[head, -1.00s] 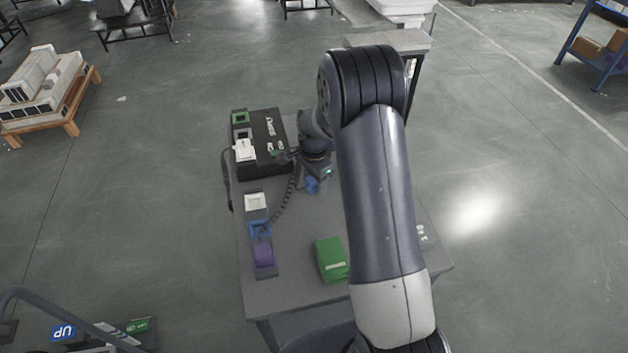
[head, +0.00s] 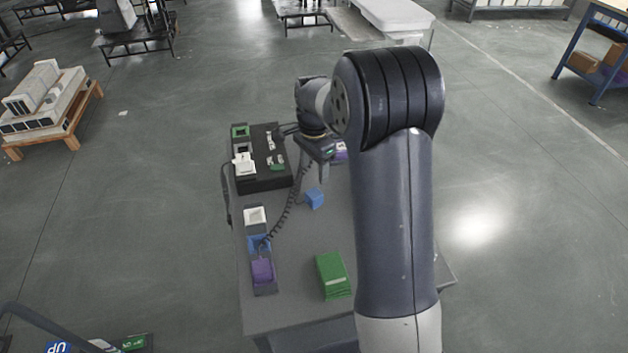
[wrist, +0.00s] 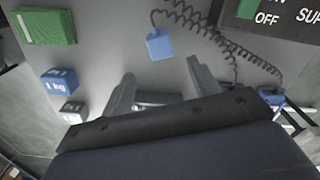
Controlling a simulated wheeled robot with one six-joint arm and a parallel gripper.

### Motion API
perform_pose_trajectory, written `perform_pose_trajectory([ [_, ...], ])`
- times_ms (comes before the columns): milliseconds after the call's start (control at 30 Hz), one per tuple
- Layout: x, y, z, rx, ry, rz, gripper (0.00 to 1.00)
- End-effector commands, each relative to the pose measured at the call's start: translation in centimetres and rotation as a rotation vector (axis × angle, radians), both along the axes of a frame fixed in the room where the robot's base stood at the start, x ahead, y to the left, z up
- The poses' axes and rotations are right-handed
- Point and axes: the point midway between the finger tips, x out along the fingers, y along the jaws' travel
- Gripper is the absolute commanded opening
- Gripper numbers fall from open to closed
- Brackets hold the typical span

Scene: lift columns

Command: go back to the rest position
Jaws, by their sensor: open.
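My gripper (head: 322,172) is open and empty above the far part of the grey table (head: 305,240), right of the black box. In the wrist view my gripper's two fingers (wrist: 160,85) stand apart with nothing between them. A small blue block (head: 314,199) lies on the table below and nearer than my gripper, apart from it. It also shows in the wrist view (wrist: 158,43), with a dark coiled cord (wrist: 205,30) beside or attached to it; the join is unclear.
A black switch box (head: 262,182) stands at the table's far left. White (head: 256,217), blue (head: 259,244) and purple (head: 263,272) holders line the left edge. A green box (head: 333,277) sits in front. A blue 1 kg weight (wrist: 60,82) shows in the wrist view.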

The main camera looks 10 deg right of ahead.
Motion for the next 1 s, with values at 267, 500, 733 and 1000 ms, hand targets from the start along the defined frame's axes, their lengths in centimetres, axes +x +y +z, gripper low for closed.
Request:
perform_pose_trajectory([
  [267,0.0,0.0,1.2,0.0,0.001,0.0,0.58],
  [500,0.0,0.0,1.0,0.001,0.001,0.0,0.58],
  [733,-0.1,0.0,-1.3,0.0,0.004,0.0,0.58],
  [1000,-0.1,0.0,-6.6,0.0,0.006,0.0,0.58],
])
